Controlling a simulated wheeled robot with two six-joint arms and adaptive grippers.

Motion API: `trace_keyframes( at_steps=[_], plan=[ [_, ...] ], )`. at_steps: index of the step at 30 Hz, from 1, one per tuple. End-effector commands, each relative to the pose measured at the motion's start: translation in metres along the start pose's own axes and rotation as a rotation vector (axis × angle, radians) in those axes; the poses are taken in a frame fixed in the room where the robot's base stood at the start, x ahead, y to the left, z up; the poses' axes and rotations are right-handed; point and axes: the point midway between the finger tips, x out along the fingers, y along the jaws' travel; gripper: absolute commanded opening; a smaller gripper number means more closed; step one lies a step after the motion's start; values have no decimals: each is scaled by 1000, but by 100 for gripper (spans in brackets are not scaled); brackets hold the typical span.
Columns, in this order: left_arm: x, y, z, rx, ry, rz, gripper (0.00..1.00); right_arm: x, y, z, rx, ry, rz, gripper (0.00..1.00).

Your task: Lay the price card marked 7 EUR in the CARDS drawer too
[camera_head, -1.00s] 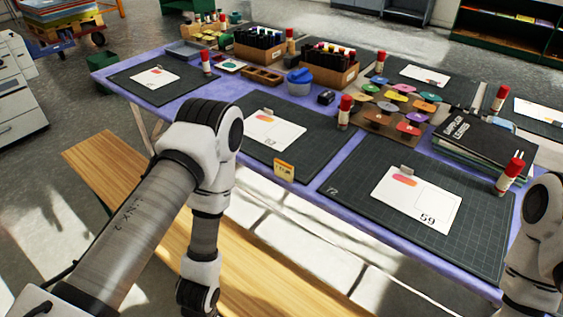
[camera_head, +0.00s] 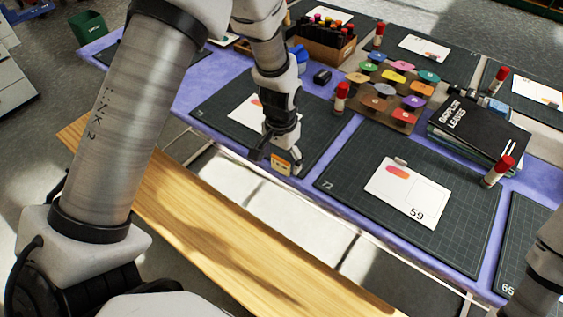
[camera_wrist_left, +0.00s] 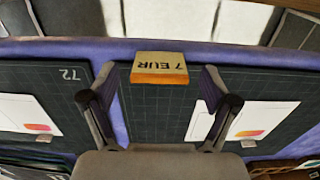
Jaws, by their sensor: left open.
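The price card (camera_head: 283,162), a small cream block with an orange strip, stands at the near edge of a dark cutting mat (camera_head: 225,92). In the left wrist view the price card (camera_wrist_left: 160,66) reads 7 EUR, upside down. My left gripper (camera_head: 276,150) is open right at the card. In the left wrist view the fingers of my left gripper (camera_wrist_left: 159,72) are spread on either side of the card, with gaps visible. No drawer marked CARDS can be made out. Only part of my right arm shows at the right edge; its gripper is out of view.
A wooden bench (camera_head: 200,225) runs along the table's near side. On the purple table (camera_head: 340,145) are a glue stick (camera_head: 341,98), a rack of coloured discs (camera_head: 385,112), black books (camera_head: 470,130) and another mat with a sheet marked 59 (camera_head: 408,193). A grey cabinet (camera_head: 12,85) stands far left.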

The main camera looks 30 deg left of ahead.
Motion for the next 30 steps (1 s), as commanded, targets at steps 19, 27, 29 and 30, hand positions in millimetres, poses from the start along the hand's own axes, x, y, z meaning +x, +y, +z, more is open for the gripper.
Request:
trace_keyframes(
  at_steps=[19, 27, 29, 30],
  plan=[
    [22, 0, 0, 0, 0, 0, 42, -1, 0, 0, 0, 0, 0, 81],
    [21, 0, 0, -1, 0, 0, 39, -2, 0, 0, 0, 0, 0, 81],
    [20, 0, 0, -1, 0, 0, 39, -3, 0, 0, 0, 0, 0, 81],
    [18, 0, 0, -1, 0, 0, 39, -5, 0, 0, 0, 0, 0, 81]
  ],
)
